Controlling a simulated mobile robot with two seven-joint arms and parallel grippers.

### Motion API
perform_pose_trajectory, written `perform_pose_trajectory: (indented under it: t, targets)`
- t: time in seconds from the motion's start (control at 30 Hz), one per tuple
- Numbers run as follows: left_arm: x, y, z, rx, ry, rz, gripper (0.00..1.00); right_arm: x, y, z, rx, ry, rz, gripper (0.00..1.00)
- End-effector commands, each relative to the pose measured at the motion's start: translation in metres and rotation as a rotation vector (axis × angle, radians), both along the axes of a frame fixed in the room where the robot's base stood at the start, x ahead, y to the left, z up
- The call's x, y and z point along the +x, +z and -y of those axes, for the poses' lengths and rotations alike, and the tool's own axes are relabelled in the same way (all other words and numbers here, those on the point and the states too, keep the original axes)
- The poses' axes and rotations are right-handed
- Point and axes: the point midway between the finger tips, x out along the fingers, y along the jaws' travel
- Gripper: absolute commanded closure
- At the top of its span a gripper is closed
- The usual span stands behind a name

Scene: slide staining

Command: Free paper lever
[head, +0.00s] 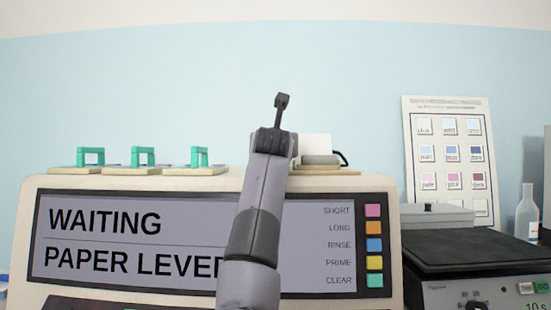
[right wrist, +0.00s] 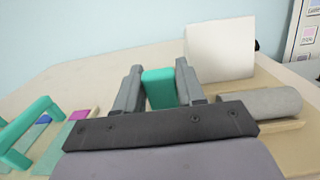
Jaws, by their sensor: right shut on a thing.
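In the right wrist view my right gripper (right wrist: 159,70) is shut on a teal block (right wrist: 159,88), one grey finger on each side. The teal block's lower end is hidden by the gripper body. A white paper sheet (right wrist: 220,50) stands upright just right of the fingers, with a grey roll (right wrist: 260,103) in front of it. The paper (head: 315,147) shows right of the arm. I cannot tell for sure which part is the paper lever. My left gripper is not in view.
The machine's screen (head: 130,235) reads WAITING and PAPER LEVER, partly covered by my arm. Several teal handles (head: 143,154) stand on pads left of the arm. Coloured buttons (head: 375,245), a chart (head: 450,150), a dark-topped device (head: 470,255) and a bottle (head: 527,215) are at the right.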

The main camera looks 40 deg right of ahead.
Motion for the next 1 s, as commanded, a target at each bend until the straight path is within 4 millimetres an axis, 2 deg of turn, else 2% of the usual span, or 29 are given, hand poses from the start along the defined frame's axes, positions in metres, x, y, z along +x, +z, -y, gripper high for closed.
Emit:
perform_pose_trajectory:
  t: [0.1, 0.43, 0.47, 0.5, 0.83, 1.0]
  targets:
    - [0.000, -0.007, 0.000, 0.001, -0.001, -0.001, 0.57, -0.001, 0.000, -0.001, -0.015, -0.001, 0.019, 0.92]
    - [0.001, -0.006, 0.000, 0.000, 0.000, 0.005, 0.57, -0.001, 0.002, -0.001, -0.018, 0.000, 0.021, 0.92]
    - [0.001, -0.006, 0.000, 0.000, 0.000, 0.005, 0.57, -0.001, 0.002, -0.001, -0.018, 0.000, 0.021, 0.55]
    - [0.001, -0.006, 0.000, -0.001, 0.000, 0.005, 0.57, -0.001, 0.002, -0.001, -0.017, 0.000, 0.021, 0.42]
    - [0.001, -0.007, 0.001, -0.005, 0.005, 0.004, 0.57, -0.002, 0.000, -0.001, -0.016, 0.000, 0.019, 0.40]
    - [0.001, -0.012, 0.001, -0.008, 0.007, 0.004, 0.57, -0.011, -0.003, -0.011, -0.017, 0.001, 0.020, 0.40]
